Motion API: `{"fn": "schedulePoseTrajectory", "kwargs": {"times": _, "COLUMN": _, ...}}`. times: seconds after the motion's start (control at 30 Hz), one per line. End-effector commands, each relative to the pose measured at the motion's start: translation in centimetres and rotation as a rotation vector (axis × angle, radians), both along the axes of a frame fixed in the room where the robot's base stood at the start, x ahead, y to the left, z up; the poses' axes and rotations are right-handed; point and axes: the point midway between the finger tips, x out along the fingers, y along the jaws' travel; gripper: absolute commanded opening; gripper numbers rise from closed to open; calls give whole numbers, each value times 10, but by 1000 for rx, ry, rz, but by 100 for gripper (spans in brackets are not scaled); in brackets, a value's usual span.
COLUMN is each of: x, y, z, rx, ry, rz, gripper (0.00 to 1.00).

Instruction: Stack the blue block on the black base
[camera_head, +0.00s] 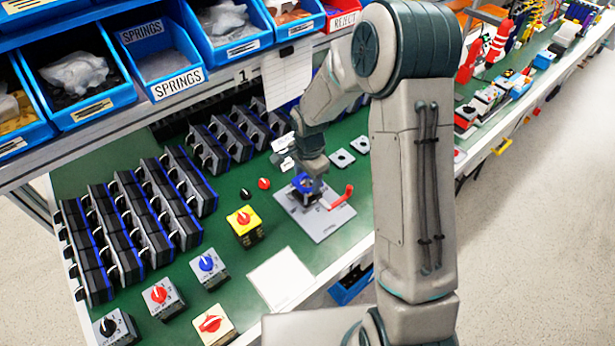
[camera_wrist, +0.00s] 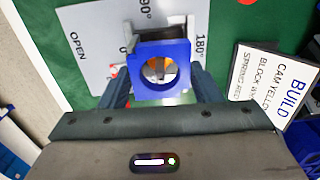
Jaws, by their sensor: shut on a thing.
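The blue block (camera_wrist: 160,54) is a square piece with a round hole through its middle. My gripper (camera_wrist: 162,92) is shut on it, one finger on each side, in the wrist view. In the head view the blue block (camera_head: 304,183) shows under my gripper (camera_head: 308,182), over the grey plate (camera_head: 318,228). A dark and grey piece, perhaps the black base (camera_wrist: 160,28), shows just behind the block. The arm and block hide most of it. I cannot tell whether the block touches it.
A red lever (camera_head: 340,198) stands at the plate's right side. A yellow block with a red knob (camera_head: 243,222) is to the left. Rows of black modules (camera_head: 130,225) fill the left. Blue bins (camera_head: 160,60) hang above the back.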

Motion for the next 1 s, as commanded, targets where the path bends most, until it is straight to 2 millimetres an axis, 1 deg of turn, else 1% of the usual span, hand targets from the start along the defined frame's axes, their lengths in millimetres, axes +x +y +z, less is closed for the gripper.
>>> {"fn": "schedulePoseTrajectory", "kwargs": {"times": 0.03, "x": 0, "y": 0, "z": -1, "rx": 1, "ry": -1, "rz": 0, "gripper": 60}}
{"fn": "schedulePoseTrajectory", "kwargs": {"times": 0.07, "x": 0, "y": 0, "z": 0, "rx": 1, "ry": -1, "rz": 0, "gripper": 68}}
{"fn": "schedulePoseTrajectory", "kwargs": {"times": 0.1, "x": 0, "y": 0, "z": 0, "rx": 1, "ry": -1, "rz": 0, "gripper": 79}}
{"fn": "schedulePoseTrajectory", "kwargs": {"times": 0.13, "x": 0, "y": 0, "z": 0, "rx": 1, "ry": -1, "rz": 0, "gripper": 83}}
{"fn": "schedulePoseTrajectory", "kwargs": {"times": 0.4, "x": 0, "y": 0, "z": 0, "rx": 1, "ry": -1, "rz": 0, "gripper": 83}}
{"fn": "schedulePoseTrajectory", "kwargs": {"times": 0.53, "x": 1, "y": 0, "z": 8, "rx": 0, "ry": -4, "rz": 0, "gripper": 83}}
{"fn": "schedulePoseTrajectory", "kwargs": {"times": 0.67, "x": 1, "y": 0, "z": 27, "rx": 1, "ry": -7, "rz": 0, "gripper": 83}}
{"fn": "schedulePoseTrajectory", "kwargs": {"times": 1.0, "x": -1, "y": -2, "z": 102, "rx": 0, "ry": -6, "rz": 0, "gripper": 83}}
